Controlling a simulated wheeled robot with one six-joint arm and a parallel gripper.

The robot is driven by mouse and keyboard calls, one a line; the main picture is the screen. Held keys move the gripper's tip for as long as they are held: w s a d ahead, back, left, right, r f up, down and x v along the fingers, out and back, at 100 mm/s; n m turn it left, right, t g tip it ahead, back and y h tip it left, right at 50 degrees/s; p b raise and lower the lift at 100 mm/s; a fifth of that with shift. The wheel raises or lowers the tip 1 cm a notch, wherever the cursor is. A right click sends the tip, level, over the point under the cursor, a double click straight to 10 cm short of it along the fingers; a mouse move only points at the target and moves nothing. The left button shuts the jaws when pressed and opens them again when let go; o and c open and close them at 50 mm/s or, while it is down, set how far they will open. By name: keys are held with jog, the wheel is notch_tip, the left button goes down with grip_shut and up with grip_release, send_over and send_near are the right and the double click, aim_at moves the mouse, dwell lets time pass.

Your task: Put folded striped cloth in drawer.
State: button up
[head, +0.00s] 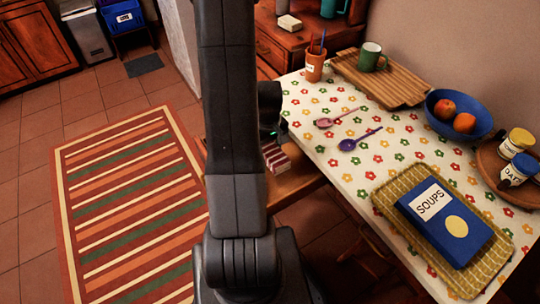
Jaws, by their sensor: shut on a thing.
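The folded striped cloth (275,158), red with pale stripes, shows just right of my arm, left of the flowered table. My gripper (271,138) is mostly hidden behind my dark arm. Its visible part is directly above the cloth, and it is shut on the cloth. The fingertips are not clearly visible. A wooden part (297,184) juts out below the cloth at the table's left side. I cannot tell whether it is an open drawer or a bench. A wooden drawer unit (280,48) stands at the back.
The table (345,190) holds a blue book (440,222) on a woven mat (393,190), a blue bowl (447,125) of fruit, two spoons, a pencil cup (314,68) and a board (395,91) with a green mug (371,55). A striped rug (130,200) covers the floor at left.

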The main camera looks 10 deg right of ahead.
aim_at(269, 147)
jog(key=shift+f, duration=2)
jog(key=shift+f, duration=0.15)
jog(key=o, duration=1)
notch_tip(269, 147, up, 12)
jog(key=shift+r+p, duration=0.15)
jog(key=shift+p, duration=0.3)
